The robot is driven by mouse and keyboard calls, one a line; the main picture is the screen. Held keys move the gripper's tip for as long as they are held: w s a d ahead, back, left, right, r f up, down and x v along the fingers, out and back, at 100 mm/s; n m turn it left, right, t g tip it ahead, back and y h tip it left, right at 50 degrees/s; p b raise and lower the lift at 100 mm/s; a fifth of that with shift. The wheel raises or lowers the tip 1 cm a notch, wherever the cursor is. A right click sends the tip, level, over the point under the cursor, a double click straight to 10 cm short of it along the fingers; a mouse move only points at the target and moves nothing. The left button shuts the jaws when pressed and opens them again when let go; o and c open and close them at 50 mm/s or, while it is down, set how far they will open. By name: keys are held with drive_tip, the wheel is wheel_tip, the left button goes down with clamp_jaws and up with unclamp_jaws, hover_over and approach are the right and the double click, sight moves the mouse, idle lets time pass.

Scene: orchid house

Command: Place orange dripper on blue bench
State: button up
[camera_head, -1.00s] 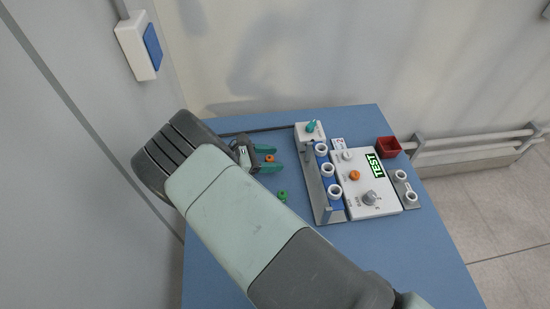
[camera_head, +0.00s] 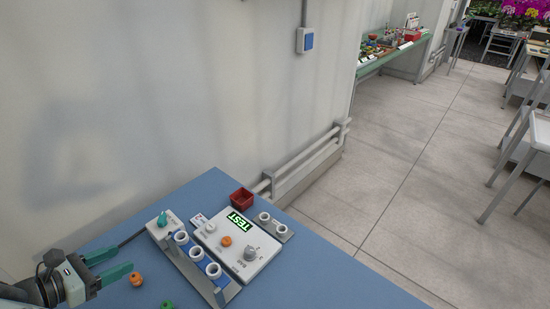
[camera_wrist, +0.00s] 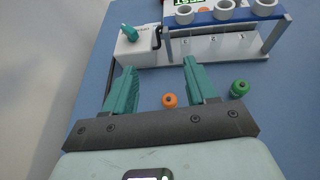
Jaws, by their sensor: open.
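The orange dripper (camera_head: 136,279) is on the blue bench (camera_head: 330,285), near the left side of the head view. It also shows in the wrist view (camera_wrist: 170,101), in the gap between my fingers and nearer the right one. My gripper (camera_head: 115,263) is open and empty, with teal fingers. In the head view its fingertips are just up and left of the orange dripper. The wrist view shows both fingers (camera_wrist: 160,66) spread apart. The dripper appears to be below the fingers, not gripped.
A green dripper (camera_wrist: 239,88) is on the bench beside my right finger. A rack with white rings (camera_head: 197,253), a white box with a teal piece (camera_head: 162,226), a TEST device (camera_head: 240,257) and a red bin (camera_head: 242,200) stand beyond. The bench's right front is clear.

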drive_tip(key=w+d+r+m+g, duration=0.5)
drive_tip(key=w+d+r+m, duration=0.25)
drive_tip(key=d+r, duration=0.45)
drive_tip(key=w+d+r+m+g+y, duration=0.1)
drive_tip(key=d+r+m+g+y, duration=0.25)
drive_tip(key=d+r+m, duration=0.65)
drive_tip(key=s+d+r+m+t+y, duration=0.2)
drive_tip(key=s+d+r+m, duration=0.3)
drive_tip(key=s+d, duration=0.4)
drive_tip(key=s+d+r+m+t+y, duration=0.1)
drive_tip(key=s+d+r+m+y, duration=0.1)
drive_tip(key=s+d+r+m, duration=0.3)
drive_tip(key=s+d+r, duration=0.1)
drive_tip(key=s+d, duration=0.3)
drive_tip(key=d, duration=0.4)
drive_tip(key=shift+d+r+t+y, duration=0.3)
drive_tip(key=shift+r+t+y, duration=0.05)
drive_tip(key=shift+r, duration=0.05)
